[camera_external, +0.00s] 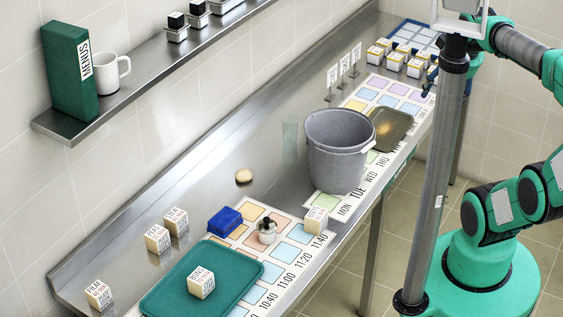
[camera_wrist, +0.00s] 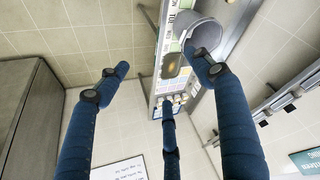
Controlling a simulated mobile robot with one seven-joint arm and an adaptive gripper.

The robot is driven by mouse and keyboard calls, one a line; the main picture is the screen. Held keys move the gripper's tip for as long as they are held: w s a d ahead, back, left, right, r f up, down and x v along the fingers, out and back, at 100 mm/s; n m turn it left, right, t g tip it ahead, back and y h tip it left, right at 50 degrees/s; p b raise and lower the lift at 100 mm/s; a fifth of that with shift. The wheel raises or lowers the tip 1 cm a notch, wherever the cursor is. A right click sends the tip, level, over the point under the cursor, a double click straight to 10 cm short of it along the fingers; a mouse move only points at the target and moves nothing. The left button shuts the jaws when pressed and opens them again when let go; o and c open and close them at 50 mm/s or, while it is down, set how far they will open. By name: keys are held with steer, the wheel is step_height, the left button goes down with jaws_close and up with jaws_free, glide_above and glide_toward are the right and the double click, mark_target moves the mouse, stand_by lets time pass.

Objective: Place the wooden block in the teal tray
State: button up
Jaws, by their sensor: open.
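The teal tray (camera_external: 165,292) lies flat at the near end of the steel counter. A pale wooden block with printed lettering (camera_external: 200,283) sits on it. Similar lettered blocks stand on the counter: one at the near left corner (camera_external: 98,294), a pair behind the tray (camera_external: 157,240) (camera_external: 175,220), and one by the front edge (camera_external: 316,220). I cannot tell which block the task names. My gripper (camera_external: 430,83) is at the far right end of the counter, well away from the tray. Its blue fingers are spread and empty in the wrist view (camera_wrist: 160,75).
A grey bucket (camera_external: 338,150) stands mid-counter, with a dark tray (camera_external: 391,129) beyond it. A blue box (camera_external: 225,220), a small jar (camera_external: 267,231) and a round beige piece (camera_external: 244,176) lie between bucket and teal tray. Several small boxes (camera_external: 395,61) stand at the far end.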

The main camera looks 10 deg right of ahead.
steer(key=shift+s+d+f, duration=0.15)
steer(key=shift+s+d, duration=0.65)
steer(key=shift+s, duration=0.25)
steer(key=shift+f, duration=0.1)
step_height(320, 180, down, 13)
steer(key=b, duration=1.3)
steer(key=shift+f+b, duration=0.2)
steer(key=shift+b, duration=0.15)
